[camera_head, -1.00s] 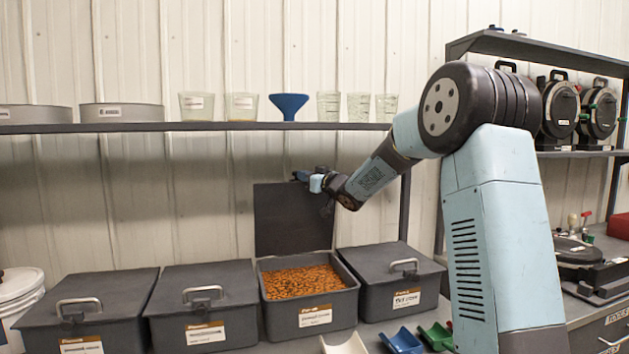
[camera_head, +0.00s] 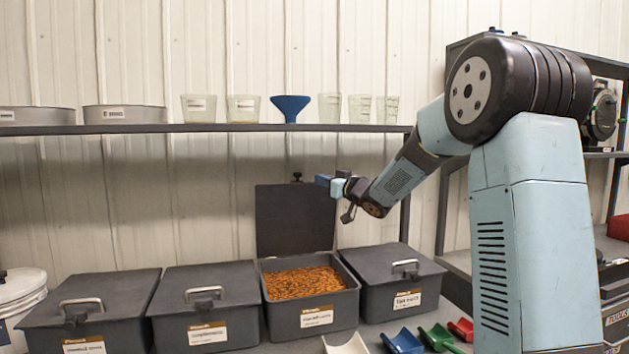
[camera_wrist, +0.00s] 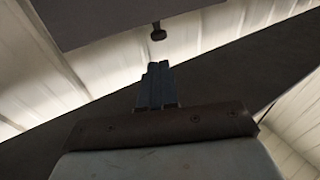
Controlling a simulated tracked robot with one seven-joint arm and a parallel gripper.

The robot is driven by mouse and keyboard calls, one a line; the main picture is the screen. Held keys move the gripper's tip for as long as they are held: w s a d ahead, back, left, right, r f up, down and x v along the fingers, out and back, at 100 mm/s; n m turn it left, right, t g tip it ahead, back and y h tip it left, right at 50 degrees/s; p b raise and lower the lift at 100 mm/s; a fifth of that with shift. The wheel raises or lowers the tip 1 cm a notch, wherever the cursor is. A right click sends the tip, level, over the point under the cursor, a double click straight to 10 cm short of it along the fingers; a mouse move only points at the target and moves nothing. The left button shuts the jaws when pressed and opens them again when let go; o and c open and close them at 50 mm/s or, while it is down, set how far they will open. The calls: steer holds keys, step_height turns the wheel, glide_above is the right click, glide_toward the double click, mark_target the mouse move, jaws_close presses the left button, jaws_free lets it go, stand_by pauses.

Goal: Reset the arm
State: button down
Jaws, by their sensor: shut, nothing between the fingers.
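My gripper (camera_head: 324,181) is in front of the right edge of a raised dark lid (camera_head: 290,222) in the head view. It also shows in the wrist view (camera_wrist: 156,68), with its blue fingers together and nothing between them. The lid stands upright behind an open grey bin (camera_head: 318,318) filled with orange-brown seeds (camera_head: 303,282). In the wrist view, a small dark knob (camera_wrist: 158,33) appears just past the fingertips, with a visible gap between them.
Closed bins with metal handles stand left (camera_head: 205,290) and right (camera_head: 395,272) of the open one. Coloured scoops (camera_head: 404,341) lie in front.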

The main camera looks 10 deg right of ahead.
steer(key=s+d+f+m+g+h, duration=0.1)
steer(key=s+d+m+h, duration=0.35)
steer(key=s, duration=0.65)
steer(key=s+d+m+g+h, duration=0.15)
steer(key=s+d+h, duration=0.35)
steer(key=s+h, duration=0.5)
steer(key=s+a+f+g+y, duration=0.1)
steer(key=s+f+g, duration=0.3)
steer(key=s, duration=0.9)
steer(key=s+a+f+m+g+y, duration=0.1)
steer(key=s+f, duration=0.6)
steer(key=s, duration=0.7)
steer(key=g+y, duration=0.1)
steer(key=g, duration=0.1)
steer(key=shift+s+a+g, duration=0.15)
steer(key=shift+s+g, duration=0.1)
steer(key=shift+g, duration=0.1)
steer(key=shift+y, duration=0.25)
